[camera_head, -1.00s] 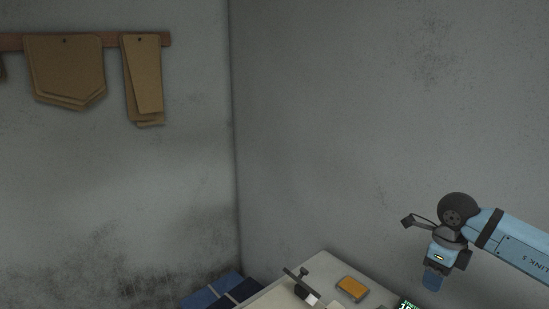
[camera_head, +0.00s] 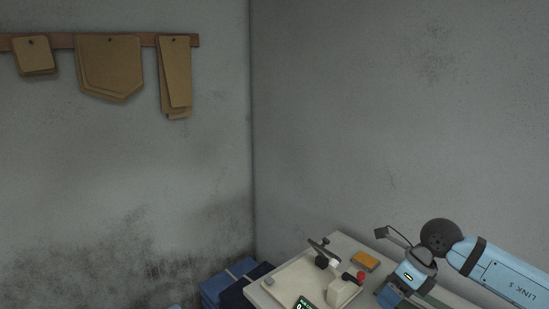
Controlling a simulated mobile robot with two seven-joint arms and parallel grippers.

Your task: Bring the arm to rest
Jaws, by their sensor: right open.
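My right arm (camera_head: 500,275) comes in from the right, light blue with dark joints. Its wrist bends down over the right part of the table (camera_head: 262,287). My right gripper (camera_head: 390,296) shows only in part at the end of this arm, low in the picture; I see nothing held in it, and its fingertips are hard to make out. My left gripper is out of view.
On the table stand a cream machine (camera_head: 343,290) with a red knob, a black-handled clamp (camera_head: 322,255), an orange block (camera_head: 365,261) and a green-lit display (camera_head: 305,303). Blue stacked items (camera_head: 222,284) lie left of it. Brown templates (camera_head: 110,65) hang on the wall.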

